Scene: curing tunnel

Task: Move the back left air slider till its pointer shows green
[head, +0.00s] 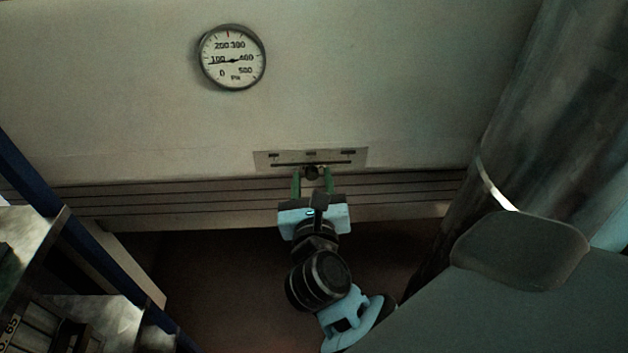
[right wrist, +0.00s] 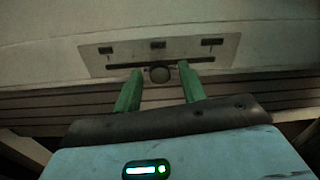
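The air slider's plate (head: 349,157) is a pale metal strip on the white wall in the head view, with a dark horizontal slot and three small dark labels. Its round dark knob (head: 311,172) sits near the middle of the slot; the knob (right wrist: 159,74) also shows in the right wrist view. My right gripper (head: 312,171) is open, its green fingers on either side of the knob. In the right wrist view (right wrist: 156,78) gaps show between knob and fingers, the right one looking smaller. No green mark is visible on the plate. My left gripper is out of view.
A round pressure gauge (head: 232,57) hangs on the wall above left, its needle near 100. Dark grooved slats (head: 180,200) run below the plate. A blue-framed rack (head: 60,235) stands at left, a large metal duct (head: 540,130) at right.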

